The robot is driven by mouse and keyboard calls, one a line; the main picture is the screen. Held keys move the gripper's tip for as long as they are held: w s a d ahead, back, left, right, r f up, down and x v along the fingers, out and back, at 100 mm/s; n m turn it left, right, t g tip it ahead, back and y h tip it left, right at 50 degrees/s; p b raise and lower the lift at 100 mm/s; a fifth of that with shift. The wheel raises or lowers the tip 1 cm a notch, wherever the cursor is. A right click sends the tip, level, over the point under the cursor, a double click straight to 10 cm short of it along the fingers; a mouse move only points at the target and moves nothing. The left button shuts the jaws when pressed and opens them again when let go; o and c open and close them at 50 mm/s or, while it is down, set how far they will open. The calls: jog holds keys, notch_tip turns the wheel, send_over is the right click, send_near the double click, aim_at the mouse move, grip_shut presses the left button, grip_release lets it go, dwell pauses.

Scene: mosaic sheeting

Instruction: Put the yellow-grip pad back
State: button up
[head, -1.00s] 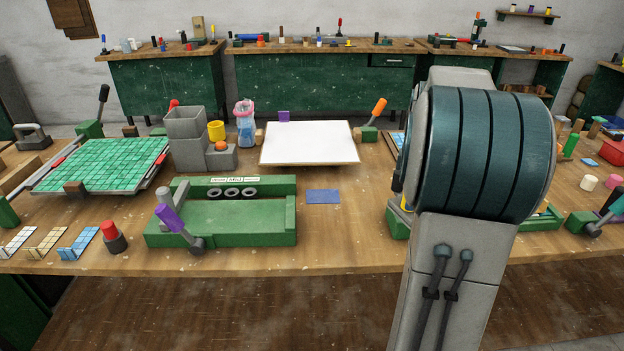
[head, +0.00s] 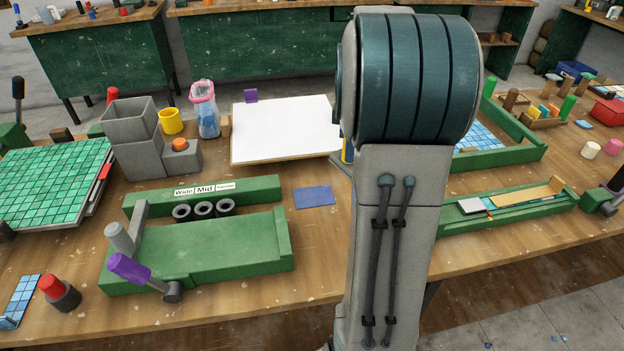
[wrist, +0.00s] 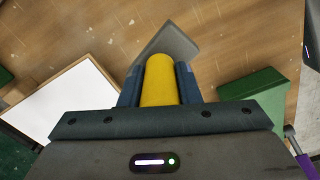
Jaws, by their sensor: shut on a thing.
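The yellow-grip pad has a round yellow grip (wrist: 160,82) and a flat grey plate (wrist: 177,42) at its end. In the wrist view my gripper (wrist: 160,85) is shut on the yellow grip, with a dark blue finger on each side. The plate shows over bare wooden tabletop; I cannot tell whether it touches the wood.
The white board (head: 285,128) lies left of the held pad. A green fixture (head: 200,252) with a purple-handled lever stands in front, a blue square (head: 314,197) lies beside it. Grey blocks (head: 140,155) stand at the left. A long green tray (head: 525,204) is at right.

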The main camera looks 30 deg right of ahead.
jog(key=shift+w+a+f+p, duration=0.15)
jog(key=shift+w+a+f, duration=0.35)
jog(key=shift+a+f, duration=0.9)
jog(key=shift+w+a+f+p, duration=0.1)
jog(key=shift+w+a+f, duration=0.35)
jog(key=shift+a+f, duration=0.9)
jog(key=shift+w+a+f+p, duration=0.15)
jog(key=shift+w+a+f, duration=0.35)
jog(key=shift+a+f, duration=0.9)
jog(key=shift+d+f, duration=0.3)
jog(key=shift+f, duration=0.05)
jog(key=shift+f, duration=0.15)
jog(key=o, duration=1)
jog(key=shift+c, duration=0.2)
